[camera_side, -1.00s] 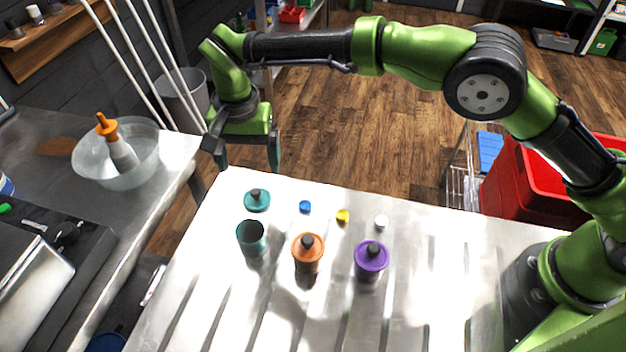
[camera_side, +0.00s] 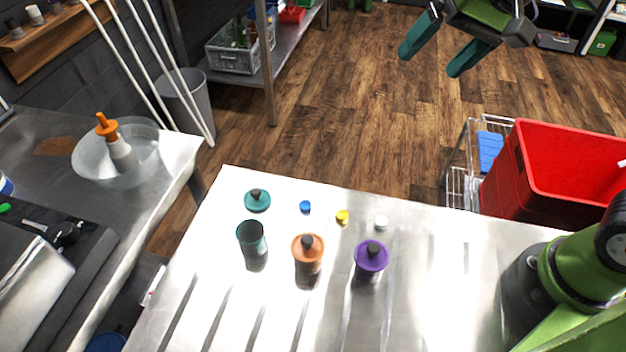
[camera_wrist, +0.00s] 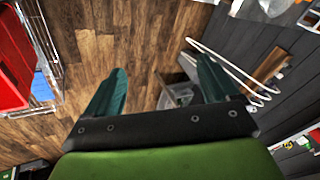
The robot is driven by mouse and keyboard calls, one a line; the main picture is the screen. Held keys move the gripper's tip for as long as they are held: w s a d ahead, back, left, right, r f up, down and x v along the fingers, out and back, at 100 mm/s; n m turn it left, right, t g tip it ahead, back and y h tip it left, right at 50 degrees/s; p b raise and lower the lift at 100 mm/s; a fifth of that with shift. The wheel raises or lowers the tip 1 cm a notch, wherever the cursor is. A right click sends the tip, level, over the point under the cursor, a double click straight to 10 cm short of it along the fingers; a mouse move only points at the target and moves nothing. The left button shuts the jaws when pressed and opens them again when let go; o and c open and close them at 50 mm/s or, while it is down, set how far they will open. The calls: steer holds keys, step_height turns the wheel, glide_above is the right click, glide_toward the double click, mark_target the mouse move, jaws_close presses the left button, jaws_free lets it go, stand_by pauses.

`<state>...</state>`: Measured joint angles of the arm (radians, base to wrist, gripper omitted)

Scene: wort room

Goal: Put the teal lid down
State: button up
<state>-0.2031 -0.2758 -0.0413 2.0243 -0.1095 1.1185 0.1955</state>
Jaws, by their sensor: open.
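The teal lid (camera_side: 257,201) with its dark knob lies on the metal table, just behind the open teal cup (camera_side: 252,237). An orange canister (camera_side: 307,257) and a purple canister (camera_side: 370,260), both with lids on, stand to the right of the cup. My gripper (camera_side: 430,62) is raised high at the top of the side view, well away from the lid and beyond the table's back edge. Its two teal fingers are apart with nothing between them. In the wrist view my gripper (camera_wrist: 160,88) is also open and empty, with wood floor beyond it.
A blue cap (camera_side: 305,206), a yellow cap (camera_side: 342,216) and a white cap (camera_side: 381,222) lie on the table (camera_side: 215,285). A red bin (camera_side: 570,160) stands behind the right side. A clear bowl (camera_side: 90,168) holding a bottle sits on the left counter.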

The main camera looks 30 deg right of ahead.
steer(key=s+d+f+t, duration=0.2)
steer(key=s+d+f, duration=0.2)
steer(key=s, duration=0.5)
steer(key=shift+d+f+n+t+h, duration=0.15)
steer(key=shift+d+n+t+h, duration=0.2)
steer(key=shift+d, duration=0.25)
